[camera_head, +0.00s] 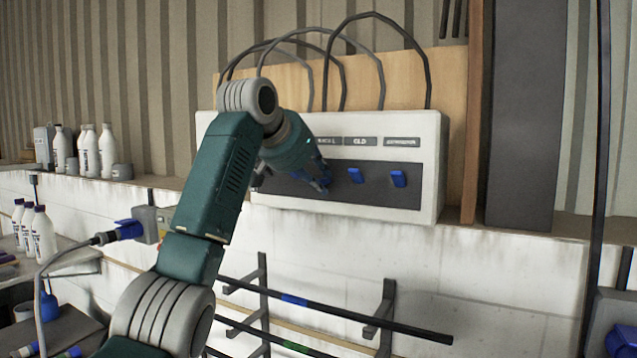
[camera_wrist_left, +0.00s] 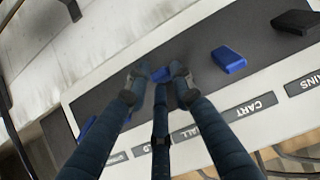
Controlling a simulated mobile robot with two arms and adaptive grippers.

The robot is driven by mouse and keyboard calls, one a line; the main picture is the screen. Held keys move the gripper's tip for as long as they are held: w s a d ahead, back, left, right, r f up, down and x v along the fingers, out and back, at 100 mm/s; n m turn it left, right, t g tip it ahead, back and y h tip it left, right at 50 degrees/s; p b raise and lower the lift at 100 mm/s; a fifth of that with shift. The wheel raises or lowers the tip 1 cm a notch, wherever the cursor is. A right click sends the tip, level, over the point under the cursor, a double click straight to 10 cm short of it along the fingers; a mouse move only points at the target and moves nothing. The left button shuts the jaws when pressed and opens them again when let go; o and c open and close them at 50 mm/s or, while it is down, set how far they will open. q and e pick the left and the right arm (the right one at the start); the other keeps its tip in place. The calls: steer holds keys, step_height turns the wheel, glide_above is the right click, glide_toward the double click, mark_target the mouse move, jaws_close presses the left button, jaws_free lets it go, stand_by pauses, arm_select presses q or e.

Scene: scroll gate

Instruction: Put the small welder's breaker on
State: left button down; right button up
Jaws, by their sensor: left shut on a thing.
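The breaker box (camera_head: 435,160) is a white housing with a dark strip and a row of levers under labels. My left gripper (camera_head: 322,186) is at this strip, below a label that is partly covered. In the left wrist view my left gripper (camera_wrist_left: 160,73) has its two fingertips on either side of a small blue lever (camera_wrist_left: 158,75), shut on it. The label beside it (camera_wrist_left: 187,132) shows only its end, "ALL". The fingers hide most of this lever, so I cannot tell its position. My right gripper is not in view.
Two blue levers (camera_head: 356,175) (camera_head: 397,178) stand to the right of my gripper. In the wrist view a blue lever (camera_wrist_left: 228,60) by the "CART" label and a black lever (camera_wrist_left: 297,22) by "MAINS" are close by. A rack with rods (camera_head: 340,320) is below the box.

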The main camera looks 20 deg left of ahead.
arm_select(q)
steer(key=shift+a+f+g, duration=0.1)
steer(key=shift+f+g, duration=0.1)
steer(key=shift+g, duration=0.1)
stand_by(0.4)
steer(key=c, duration=1.6)
jaws_free()
steer(key=shift+a+r, duration=0.1)
steer(key=shift+a, duration=0.1)
steer(key=v, duration=1.2)
